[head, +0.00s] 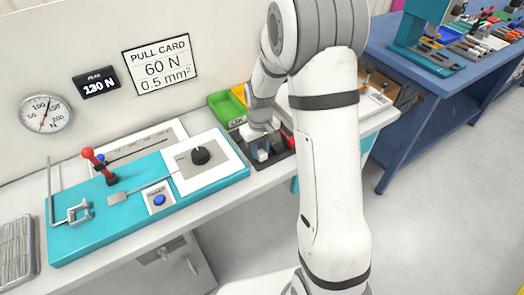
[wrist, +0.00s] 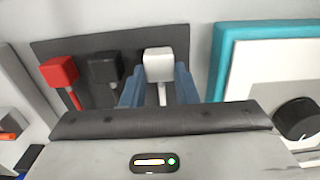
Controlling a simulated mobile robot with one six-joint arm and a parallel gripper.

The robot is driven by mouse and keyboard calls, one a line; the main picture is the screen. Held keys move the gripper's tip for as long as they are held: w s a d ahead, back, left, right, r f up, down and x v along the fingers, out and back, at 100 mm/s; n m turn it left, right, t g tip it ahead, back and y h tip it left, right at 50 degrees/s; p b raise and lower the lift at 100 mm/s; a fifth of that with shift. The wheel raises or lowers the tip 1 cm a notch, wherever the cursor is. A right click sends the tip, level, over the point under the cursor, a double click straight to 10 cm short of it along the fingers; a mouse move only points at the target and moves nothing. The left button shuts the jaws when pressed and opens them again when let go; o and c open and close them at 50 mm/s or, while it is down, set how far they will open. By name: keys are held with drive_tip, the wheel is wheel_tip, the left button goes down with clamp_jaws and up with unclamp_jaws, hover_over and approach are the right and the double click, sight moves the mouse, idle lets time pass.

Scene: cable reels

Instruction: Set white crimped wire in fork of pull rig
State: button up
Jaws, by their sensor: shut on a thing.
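The white crimped wire (wrist: 158,64), with a white block at its end, stands at the dark holder (wrist: 90,45) in the wrist view. My gripper (wrist: 159,90) has its blue fingers on either side of the white wire and is shut on it. In the head view my gripper (head: 264,145) is low over the dark holder, right of the pull rig. The pull rig (head: 215,178) has a teal base, a red-knobbed lever (head: 97,165), a black knob and a blue button. A grey fork-like bracket (head: 72,213) is at its left end.
Red (wrist: 58,71) and black (wrist: 104,68) blocks on stems stand left of the white one in the wrist view. Green (head: 226,106) and yellow bins are behind. A grey ribbed tray (head: 16,250) lies at the left. A blue bench (head: 400,85) stands at the right.

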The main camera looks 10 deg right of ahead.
wheel_tip(320, 180, up, 15)
drive_tip(key=p, duration=0.2)
drive_tip(key=shift+f+p, duration=0.2)
drive_tip(key=shift+p, duration=0.15)
idle(0.5)
